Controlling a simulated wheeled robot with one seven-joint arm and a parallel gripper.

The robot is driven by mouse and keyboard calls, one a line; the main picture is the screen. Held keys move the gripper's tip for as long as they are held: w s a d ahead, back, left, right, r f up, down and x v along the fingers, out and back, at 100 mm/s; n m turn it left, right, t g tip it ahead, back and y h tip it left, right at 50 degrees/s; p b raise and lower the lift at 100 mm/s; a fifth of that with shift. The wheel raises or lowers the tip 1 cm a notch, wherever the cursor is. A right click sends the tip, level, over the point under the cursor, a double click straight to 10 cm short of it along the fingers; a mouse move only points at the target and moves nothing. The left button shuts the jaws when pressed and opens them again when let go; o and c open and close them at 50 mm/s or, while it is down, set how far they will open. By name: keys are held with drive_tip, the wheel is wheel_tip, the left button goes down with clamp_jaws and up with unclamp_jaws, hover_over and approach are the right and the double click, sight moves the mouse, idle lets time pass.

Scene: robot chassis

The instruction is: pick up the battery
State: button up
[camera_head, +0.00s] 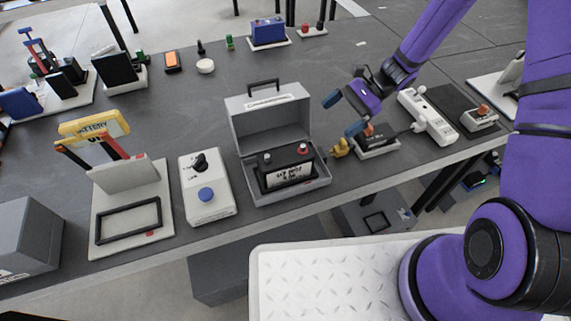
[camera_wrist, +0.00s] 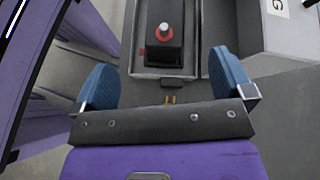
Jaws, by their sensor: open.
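A black battery (camera_head: 288,174) with a white label sits in the open grey toolbox (camera_head: 250,190). It has a red terminal at its right and a dark one at its left. My gripper (camera_head: 343,113) is open and empty, in the air to the right of the toolbox. In the wrist view my gripper (camera_wrist: 165,90) has its blue fingers wide apart. Ahead of them, apart from them, is the end of the battery (camera_wrist: 163,57) with the red-ringed terminal, inside the toolbox walls (camera_wrist: 202,45). The rest of the battery is cut off there.
The raised toolbox lid (camera_head: 270,125) stands behind the battery. A small device (camera_head: 378,143) and a power strip (camera_head: 427,117) lie to the right.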

sight(298, 151)
drive_tip(key=a+f+m, duration=0.1)
drive_tip(key=a+f, duration=0.1)
drive_tip(key=a+f+y, duration=0.1)
drive_tip(key=a+f, duration=0.1)
drive_tip(key=f, duration=0.1)
drive_tip(key=s+a+f+m+y, duration=0.1)
drive_tip(key=a+f, duration=0.1)
drive_tip(key=f, duration=0.1)
drive_tip(key=shift+a+m, duration=0.2)
drive_tip(key=shift+m, duration=0.1)
drive_tip(key=shift+s+x, duration=0.2)
drive_tip(key=shift+x, duration=1.15)
drive_tip(key=shift+s+x, duration=0.15)
drive_tip(key=shift+x, duration=1.2)
drive_tip(key=shift+d, duration=0.15)
drive_tip(key=c, duration=1.7)
clamp_jaws()
drive_tip(key=shift+r, duration=0.1)
